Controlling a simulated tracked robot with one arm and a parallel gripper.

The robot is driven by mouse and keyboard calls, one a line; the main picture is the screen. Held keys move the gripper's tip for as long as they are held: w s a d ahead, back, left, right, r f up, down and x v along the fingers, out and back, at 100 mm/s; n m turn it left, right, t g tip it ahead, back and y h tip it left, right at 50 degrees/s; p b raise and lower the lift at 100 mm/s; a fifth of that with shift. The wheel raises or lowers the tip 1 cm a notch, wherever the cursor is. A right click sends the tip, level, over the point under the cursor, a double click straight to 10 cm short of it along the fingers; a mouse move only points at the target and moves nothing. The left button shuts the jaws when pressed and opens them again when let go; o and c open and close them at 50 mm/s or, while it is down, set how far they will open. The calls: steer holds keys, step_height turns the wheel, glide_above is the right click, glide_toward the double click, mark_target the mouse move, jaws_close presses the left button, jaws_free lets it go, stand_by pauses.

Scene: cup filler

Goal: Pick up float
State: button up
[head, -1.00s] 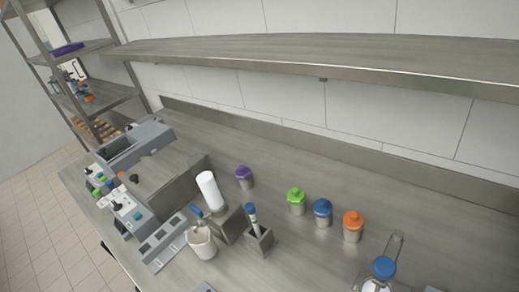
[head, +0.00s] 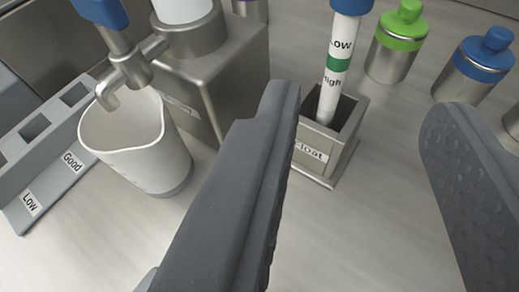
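The float (head: 339,65) is a white rod with a green band, "Low" and "High" marks and a blue top. It stands slightly tilted in a square metal holder (head: 334,158) labelled "Float". My gripper (head: 358,112) is open, with one dark finger to the left and one to the right. The float shows in the gap between the fingers, farther off, and neither finger appears to touch it. The left finger hides part of the holder's left side.
A white cup (head: 137,146) stands under a metal tap (head: 127,72) with a blue handle, left of my gripper. A grey rack (head: 52,150) marked "Low" and "Good" is at the far left. Green-lidded (head: 394,50) and blue-lidded (head: 472,72) jars stand behind right.

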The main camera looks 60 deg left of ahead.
mark_target(348, 41)
steer(key=x, duration=0.7)
steer(key=shift+w+a+f, duration=0.2)
steer(key=shift+x, duration=3.05)
jaws_close()
